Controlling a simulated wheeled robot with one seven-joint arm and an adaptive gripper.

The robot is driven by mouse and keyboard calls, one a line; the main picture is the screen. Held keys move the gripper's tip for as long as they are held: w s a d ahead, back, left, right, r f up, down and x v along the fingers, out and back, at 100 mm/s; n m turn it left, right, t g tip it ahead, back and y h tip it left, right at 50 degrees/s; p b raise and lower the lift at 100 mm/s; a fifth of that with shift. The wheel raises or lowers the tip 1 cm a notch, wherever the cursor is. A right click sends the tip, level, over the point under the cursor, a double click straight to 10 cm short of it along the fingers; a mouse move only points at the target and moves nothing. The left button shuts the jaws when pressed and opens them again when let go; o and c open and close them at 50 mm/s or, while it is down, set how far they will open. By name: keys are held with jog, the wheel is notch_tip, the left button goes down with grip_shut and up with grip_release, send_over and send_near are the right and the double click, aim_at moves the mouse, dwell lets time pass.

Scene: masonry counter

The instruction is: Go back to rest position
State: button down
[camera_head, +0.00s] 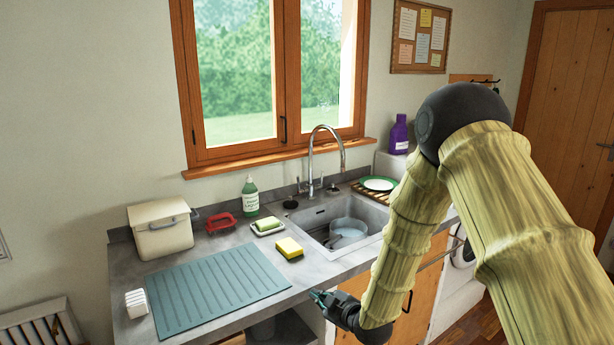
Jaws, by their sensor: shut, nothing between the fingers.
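My gripper (322,299) is at the front edge of the counter, right of the teal drying mat and below the sink. It is dark with small teal tips, and it is shut and empty. My arm comes in from the right and bends down to it in front of the cabinet. The forearm hides part of the counter's right front and the cabinet doors.

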jog(key=s+d+f+m+g+h, duration=0.2)
jog(key=s+d+f+m, duration=0.1)
jog(key=s+f, duration=0.35)
jog(key=s+d+f+m+g+h, duration=0.1)
jog(key=s+d+f+m, duration=0.1)
jog(key=s+d+f, duration=0.35)
jog(key=s+d+f+m+g+h, duration=0.1)
jog(key=s+d+f+m+g, duration=0.2)
jog(key=s, duration=1)
jog(key=s+d+f+m+g+h, duration=0.1)
jog(key=s+d+f+m+g, duration=0.2)
jog(key=s+f, duration=0.4)
jog(key=s+d+f+m+g+h, duration=0.2)
jog(key=s+d+f+m, duration=0.2)
jog(key=s, duration=1.4)
jog(key=shift+s+d+f+g, duration=0.15)
jog(key=shift+s+f+g, duration=0.2)
jog(key=shift+f, duration=0.4)
